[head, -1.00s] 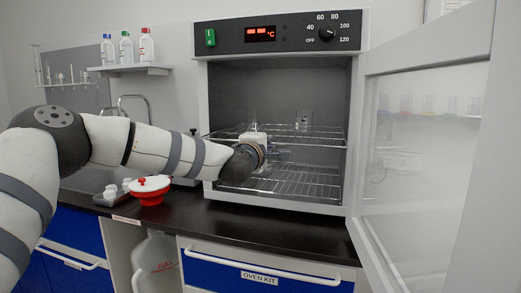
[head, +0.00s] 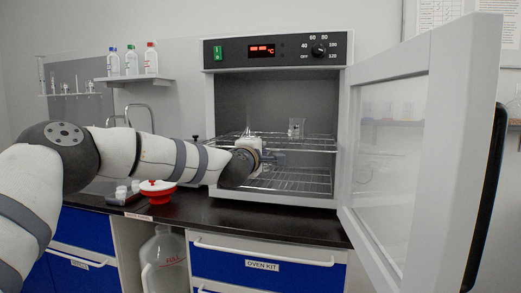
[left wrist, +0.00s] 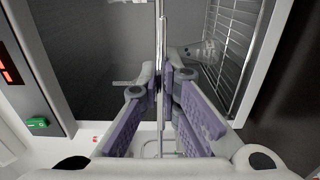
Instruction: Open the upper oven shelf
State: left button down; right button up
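The oven (head: 208,120) stands on the counter with its door (head: 388,140) wide open to the right. Inside are the upper wire shelf (head: 318,144) and a lower wire shelf (head: 310,180). My left gripper (head: 270,156) is at the left part of the upper shelf's front. In the left wrist view, the purple-padded fingers (left wrist: 163,85) close on both sides of the upper shelf's edge (left wrist: 161,35), seen as a thin bar. My right gripper is not in view.
A red-and-white lidded vessel (head: 157,191) and a tray with small white cups (head: 124,193) sit left of the oven. Bottles (head: 131,60) stand on a wall shelf. The open door and its dark handle (head: 487,195) occupy the right side.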

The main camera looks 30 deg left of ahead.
pick_arm(q)
jog(key=c, duration=1.8)
grip_release()
jog(key=shift+s, duration=0.1)
jog(key=v, duration=1.1)
jog(key=shift+s, duration=0.4)
jog(key=shift+d, duration=0.2)
